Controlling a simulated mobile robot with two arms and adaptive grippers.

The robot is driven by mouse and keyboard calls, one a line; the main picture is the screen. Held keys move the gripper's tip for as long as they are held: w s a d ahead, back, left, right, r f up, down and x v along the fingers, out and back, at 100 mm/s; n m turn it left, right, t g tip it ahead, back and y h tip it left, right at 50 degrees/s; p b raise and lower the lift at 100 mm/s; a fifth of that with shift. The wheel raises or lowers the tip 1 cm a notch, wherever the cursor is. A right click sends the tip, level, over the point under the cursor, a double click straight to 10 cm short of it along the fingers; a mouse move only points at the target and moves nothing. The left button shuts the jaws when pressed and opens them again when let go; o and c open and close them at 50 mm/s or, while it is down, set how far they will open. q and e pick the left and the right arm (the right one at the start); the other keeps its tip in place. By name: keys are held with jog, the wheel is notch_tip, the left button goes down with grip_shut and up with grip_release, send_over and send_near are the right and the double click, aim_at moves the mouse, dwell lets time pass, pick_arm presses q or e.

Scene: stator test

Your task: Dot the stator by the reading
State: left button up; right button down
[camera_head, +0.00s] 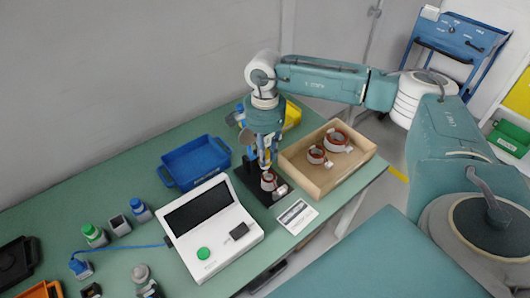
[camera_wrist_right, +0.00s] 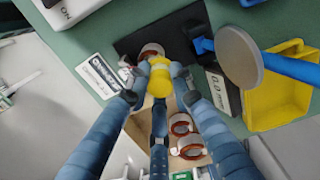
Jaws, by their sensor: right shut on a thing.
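My right gripper (camera_head: 265,155) points down over a small black plate (camera_head: 247,183) and is shut on a yellow piece (camera_wrist_right: 160,82), perhaps a marker. A stator (camera_head: 268,184) with a red-brown winding and a white part stands on the plate just below the fingertips. It also shows beyond the yellow piece in the right wrist view (camera_wrist_right: 152,49); whether they touch cannot be told. The white tester (camera_head: 222,250) has a dark display (camera_head: 198,208), a green button and a black block; I cannot read any value on it. My left gripper is not in view.
A wooden tray (camera_head: 318,190) right of the plate holds two more stators (camera_head: 336,139). A white label card (camera_head: 297,215) lies in front. A blue bin (camera_head: 195,162), a yellow bin (camera_head: 292,115) and a grey disc on a blue handle (camera_wrist_right: 240,57) are nearby. Small coloured-topped containers (camera_head: 94,235) stand left.

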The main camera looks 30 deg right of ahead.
dwell(0.3)
jog(key=shift+f+b, duration=0.7)
dwell(0.8)
jog(key=shift+r, duration=0.1)
jog(key=shift+r+p, duration=0.65)
jog(key=shift+r, duration=0.25)
jog(key=shift+r+p, duration=1.05)
jog(key=shift+r, duration=1)
